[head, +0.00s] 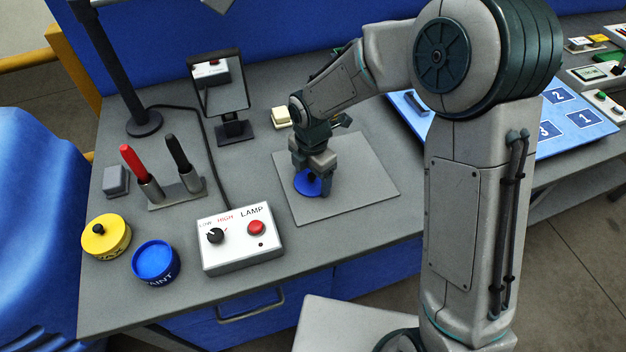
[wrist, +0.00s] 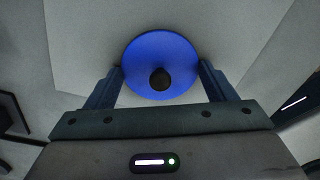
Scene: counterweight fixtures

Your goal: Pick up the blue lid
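The blue lid (head: 305,186) is a round disc lying on a grey mat on the table in the head view. Whether the fingertips touch the lid's rim or the mat cannot be told.
The grey mat (head: 365,180) is otherwise bare. To its left stand a lamp control box (head: 240,255), an open blue paint tin (head: 155,265), a yellow lidded tin (head: 104,240) and a holder with red and black handles (head: 178,192). A mirror-like stand (head: 220,95) is behind.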

